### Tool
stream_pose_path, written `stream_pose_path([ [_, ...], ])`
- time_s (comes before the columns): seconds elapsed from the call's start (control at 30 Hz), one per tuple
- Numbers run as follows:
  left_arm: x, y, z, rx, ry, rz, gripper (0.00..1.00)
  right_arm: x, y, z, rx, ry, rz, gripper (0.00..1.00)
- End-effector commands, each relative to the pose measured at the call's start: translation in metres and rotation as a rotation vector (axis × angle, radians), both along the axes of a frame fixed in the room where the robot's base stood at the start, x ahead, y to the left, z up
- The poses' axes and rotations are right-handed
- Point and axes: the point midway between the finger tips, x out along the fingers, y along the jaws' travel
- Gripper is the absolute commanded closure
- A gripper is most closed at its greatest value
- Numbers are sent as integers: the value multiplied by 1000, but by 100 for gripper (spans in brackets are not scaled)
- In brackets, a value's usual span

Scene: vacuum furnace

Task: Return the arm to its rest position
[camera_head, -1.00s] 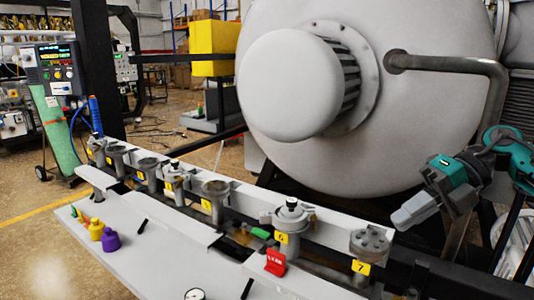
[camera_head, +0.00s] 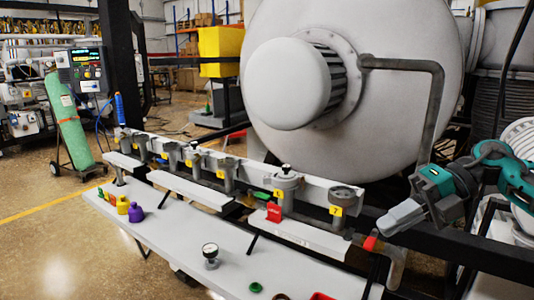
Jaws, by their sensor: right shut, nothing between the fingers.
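My right arm comes in from the right edge, grey and teal. Its right gripper (camera_head: 400,217) is shut and empty, pointing left and down just right of the rail's end. It is beside the fitting numbered 7 and apart from it. Below it, a red-topped part (camera_head: 371,243) shows near the black frame. My left gripper is not in view.
The large pale furnace vessel (camera_head: 400,110) stands behind the rail of numbered fittings (camera_head: 286,185).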

Motion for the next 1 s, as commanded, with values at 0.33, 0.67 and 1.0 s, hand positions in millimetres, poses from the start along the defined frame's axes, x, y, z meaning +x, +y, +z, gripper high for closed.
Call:
stream_pose_path([
  [0.33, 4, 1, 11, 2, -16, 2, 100, -8, 105, -30, 482, 121, -123, 100],
  [0.67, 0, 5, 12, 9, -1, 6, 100, -6, 136, -69, 961, 422, -603, 100],
  [1.0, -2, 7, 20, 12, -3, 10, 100, -40, 88, -191, 1123, 868, -1351, 100],
])
